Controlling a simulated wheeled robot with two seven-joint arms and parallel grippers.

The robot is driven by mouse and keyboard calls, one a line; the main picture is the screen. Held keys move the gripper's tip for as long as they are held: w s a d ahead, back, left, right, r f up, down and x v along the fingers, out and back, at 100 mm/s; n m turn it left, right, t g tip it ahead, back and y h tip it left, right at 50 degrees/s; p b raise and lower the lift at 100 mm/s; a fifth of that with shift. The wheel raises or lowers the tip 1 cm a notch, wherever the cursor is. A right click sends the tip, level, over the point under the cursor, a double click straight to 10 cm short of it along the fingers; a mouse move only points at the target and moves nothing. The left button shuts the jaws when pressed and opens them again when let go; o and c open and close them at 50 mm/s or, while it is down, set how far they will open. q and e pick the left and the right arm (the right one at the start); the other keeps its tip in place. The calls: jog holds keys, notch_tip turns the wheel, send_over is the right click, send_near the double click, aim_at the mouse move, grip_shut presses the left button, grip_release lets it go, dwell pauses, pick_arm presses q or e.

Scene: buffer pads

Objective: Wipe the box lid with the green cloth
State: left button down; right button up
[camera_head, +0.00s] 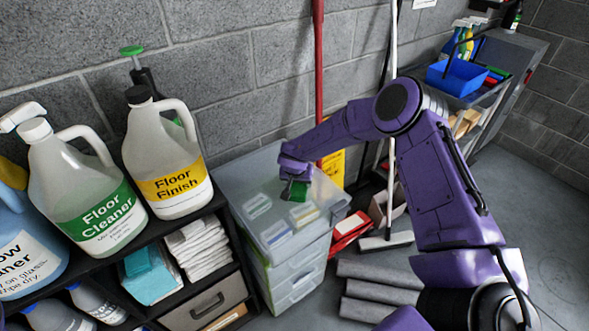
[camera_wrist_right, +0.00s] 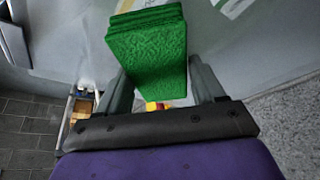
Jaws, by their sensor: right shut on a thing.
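The green cloth (camera_wrist_right: 148,60) is a folded, thick stack and sits between the fingers of my right gripper (camera_wrist_right: 160,85). In the head view the right gripper (camera_head: 297,185) is above the box lid, shut on the green cloth (camera_head: 298,190). The box lid (camera_head: 250,185) is a translucent grey top on a stack of clear plastic boxes; pale, blue and yellow items show through it. I cannot tell whether the cloth touches the lid. My left gripper is not in view.
A black shelf (camera_head: 150,235) with a Floor Cleaner jug (camera_head: 80,190) and a Floor Finish jug (camera_head: 165,160) stands left of the boxes. A red pole (camera_head: 318,80) leans behind. Grey rolls (camera_head: 375,290) lie on the floor at right. A blue bin (camera_head: 458,78) stands farther back.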

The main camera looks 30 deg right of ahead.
jog(key=shift+d, duration=0.85)
jog(key=shift+w+f+b, duration=0.1)
jog(key=shift+f+b, duration=0.15)
jog(key=shift+b, duration=0.35)
jog(key=shift+r, duration=0.3)
jog(key=a+p, duration=0.1)
jog(key=a, duration=0.2)
jog(key=shift+s+a, duration=0.2)
jog(key=shift+a+r, duration=0.15)
jog(key=shift+a, duration=0.15)
notch_tip(320, 180, up, 3)
jog(key=p, duration=0.3)
jog(key=shift+d, duration=0.1)
notch_tip(320, 180, up, 5)
jog(key=p, duration=0.5)
jog(key=shift+f, duration=0.2)
